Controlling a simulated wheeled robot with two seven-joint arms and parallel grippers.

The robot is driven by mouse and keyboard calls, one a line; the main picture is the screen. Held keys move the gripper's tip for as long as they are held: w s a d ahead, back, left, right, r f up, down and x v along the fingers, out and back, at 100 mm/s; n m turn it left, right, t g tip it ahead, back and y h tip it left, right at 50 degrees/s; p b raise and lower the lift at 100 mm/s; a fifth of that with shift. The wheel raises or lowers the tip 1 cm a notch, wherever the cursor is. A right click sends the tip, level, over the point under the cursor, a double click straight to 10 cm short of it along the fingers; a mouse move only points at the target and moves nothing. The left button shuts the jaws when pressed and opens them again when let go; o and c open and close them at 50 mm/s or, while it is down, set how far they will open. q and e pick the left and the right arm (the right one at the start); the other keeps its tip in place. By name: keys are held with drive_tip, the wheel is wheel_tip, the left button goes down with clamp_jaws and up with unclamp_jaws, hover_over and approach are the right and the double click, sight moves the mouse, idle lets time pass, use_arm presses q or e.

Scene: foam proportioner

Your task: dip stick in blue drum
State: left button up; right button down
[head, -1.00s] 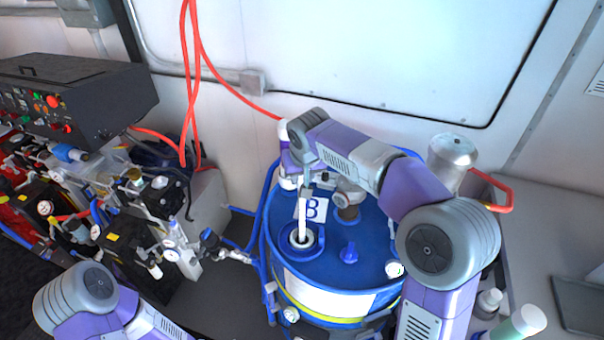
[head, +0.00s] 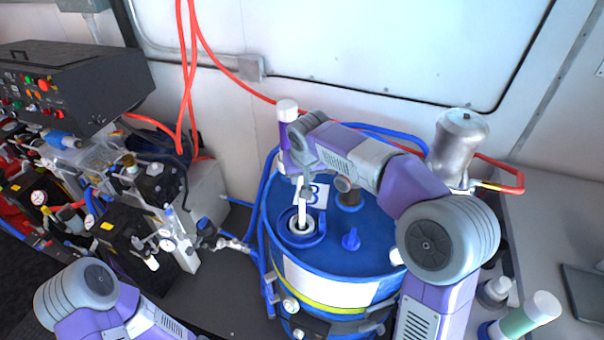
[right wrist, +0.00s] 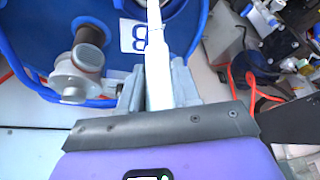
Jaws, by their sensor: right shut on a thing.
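The blue drum (head: 345,235) stands in the middle of the head view, with a white label bearing a B on its lid. My right gripper (head: 307,192) is above the lid, shut on a white stick (head: 302,212). The stick hangs nearly upright, its lower end at the opening and apparently inside the ring; how deep is hidden. The stick also shows between the fingers in the right wrist view (right wrist: 158,65). My left gripper is out of view; only part of its arm shows at bottom left.
A blue cap (head: 351,239) and a grey fitting (head: 348,193) stand on the lid. A metal canister (head: 458,145) is behind right. Valves and gauges crowd the left, beside a black control box (head: 75,85). Red hoses (head: 190,90) hang at the wall.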

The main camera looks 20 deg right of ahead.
drive_tip(key=shift+f+b, duration=3.8)
drive_tip(key=shift+f, duration=1.25)
drive_tip(key=shift+r, duration=0.1)
wheel_tip(320, 180, up, 26)
drive_tip(key=p, duration=2.2)
hover_over(302, 201)
drive_tip(key=shift+w+r, duration=0.1)
drive_tip(key=shift+w, duration=0.2)
